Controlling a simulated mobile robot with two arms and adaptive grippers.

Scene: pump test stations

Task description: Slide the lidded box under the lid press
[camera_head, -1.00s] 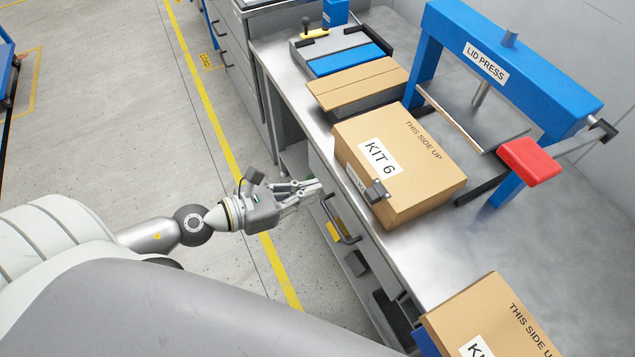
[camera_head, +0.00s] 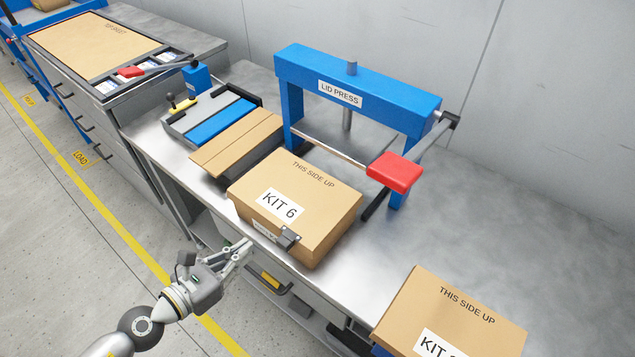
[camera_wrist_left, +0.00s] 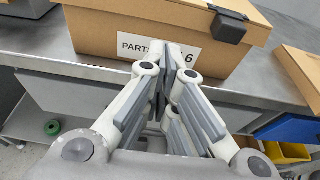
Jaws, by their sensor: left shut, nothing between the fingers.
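The lidded cardboard box marked KIT 6 (camera_head: 300,199) sits on the steel bench in front of the blue lid press (camera_head: 352,88). The press has a red handle pad (camera_head: 394,171) on an arm at its right. A dark latch (camera_head: 287,237) is on the box's near side. My left gripper (camera_head: 246,246) is shut and empty at the bench's front edge, close to the box's near side. In the left wrist view the fingers (camera_wrist_left: 168,52) are together in front of the box's labelled side (camera_wrist_left: 130,47); whether they touch it I cannot tell. My right gripper is not in view.
A second lidded box (camera_head: 455,308) stands at the bench's front right. A flat cardboard piece (camera_head: 236,142) and a fixture with a blue strip (camera_head: 221,120) lie left of the KIT 6 box. Bare bench (camera_head: 500,220) is at the right.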

